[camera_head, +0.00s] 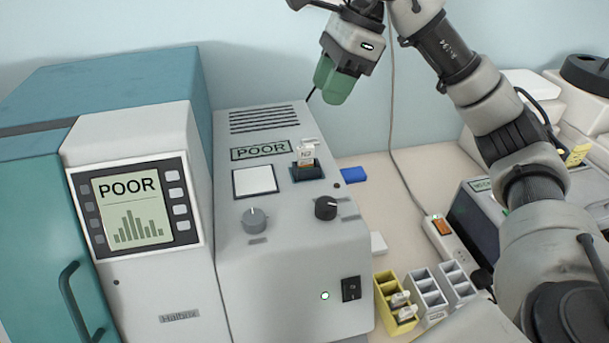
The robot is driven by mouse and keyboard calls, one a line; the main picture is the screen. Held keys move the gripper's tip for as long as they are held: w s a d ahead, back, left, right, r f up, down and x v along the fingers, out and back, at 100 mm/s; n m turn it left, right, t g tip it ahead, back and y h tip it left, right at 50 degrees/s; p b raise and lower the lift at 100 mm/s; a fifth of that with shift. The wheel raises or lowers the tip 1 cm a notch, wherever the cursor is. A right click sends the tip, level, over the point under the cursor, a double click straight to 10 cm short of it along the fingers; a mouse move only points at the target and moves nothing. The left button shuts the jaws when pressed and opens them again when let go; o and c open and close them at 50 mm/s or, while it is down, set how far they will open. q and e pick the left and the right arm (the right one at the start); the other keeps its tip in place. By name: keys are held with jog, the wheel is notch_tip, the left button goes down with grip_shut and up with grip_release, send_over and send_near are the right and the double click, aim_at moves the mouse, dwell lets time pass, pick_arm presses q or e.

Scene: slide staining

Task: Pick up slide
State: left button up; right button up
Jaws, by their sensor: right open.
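A white slide (306,155) with a printed label stands upright in the dark slot on top of the grey machine (290,235). More slides (402,306) sit in the yellow rack (384,288) at the lower middle. My right gripper (333,82), with green fingers, is above and behind the slotted slide, near the wall. It is apart from the slide, and nothing shows between its fingers. My left gripper is not in view.
The machine's screen (130,208) reads POOR, as does a panel beside the slot. Two knobs (254,220) are in front of the slot. Grey racks (428,295), a power strip (447,240) and a blue block (353,174) are right of the machine. My right arm covers much of the right side.

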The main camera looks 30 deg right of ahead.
aim_at(306, 147)
jog(key=x, duration=0.4)
jog(key=p+x, duration=0.1)
jog(key=x, duration=0.3)
jog(key=d+p+x, duration=0.1)
jog(key=x, duration=0.2)
jog(key=shift+w+a+f, duration=0.1)
jog(key=shift+w+f, duration=0.25)
jog(key=shift+f, duration=0.2)
jog(key=shift+w+a+f, duration=0.1)
jog(key=shift+a+f, duration=0.1)
jog(key=shift+f, duration=0.4)
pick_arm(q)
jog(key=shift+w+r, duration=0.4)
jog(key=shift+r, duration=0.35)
pick_arm(e)
grip_shut()
